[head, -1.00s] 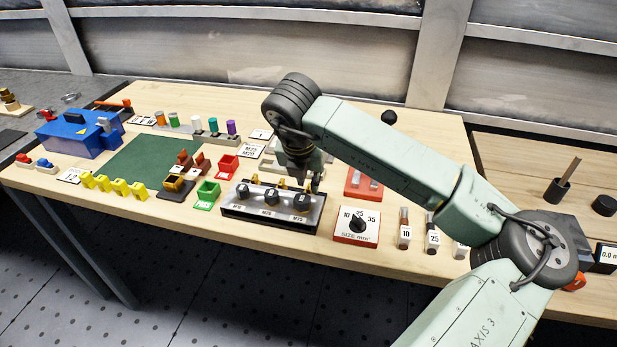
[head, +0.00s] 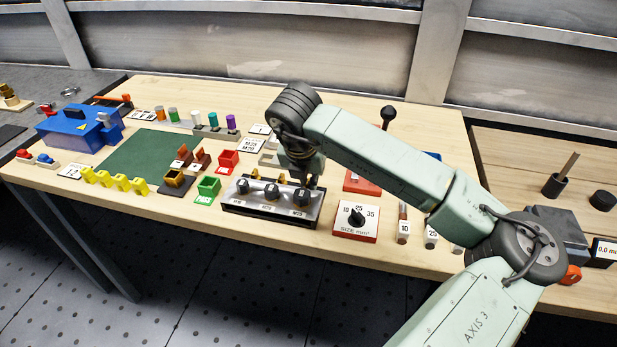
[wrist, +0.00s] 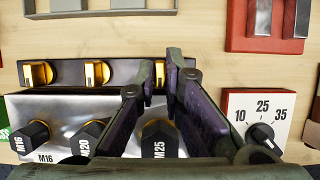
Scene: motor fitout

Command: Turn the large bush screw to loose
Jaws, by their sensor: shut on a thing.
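A silver panel (head: 270,208) holds three black gland knobs in brass collars, labelled M16, M20 and M25 in the wrist view. Behind them is a dark rail (wrist: 66,72) with three brass screws. The rightmost brass screw (wrist: 159,73), behind the M25 knob (wrist: 159,138), is the large bush screw. My gripper (wrist: 160,76) has its two fingers closed on either side of this screw, which is mostly hidden between them.
A size dial (head: 356,221) marked 10, 25, 35 stands just right of the panel. A red block (head: 360,183) lies behind it. Red and green bins (head: 208,188) stand to the left. A green mat (head: 148,158) is clear.

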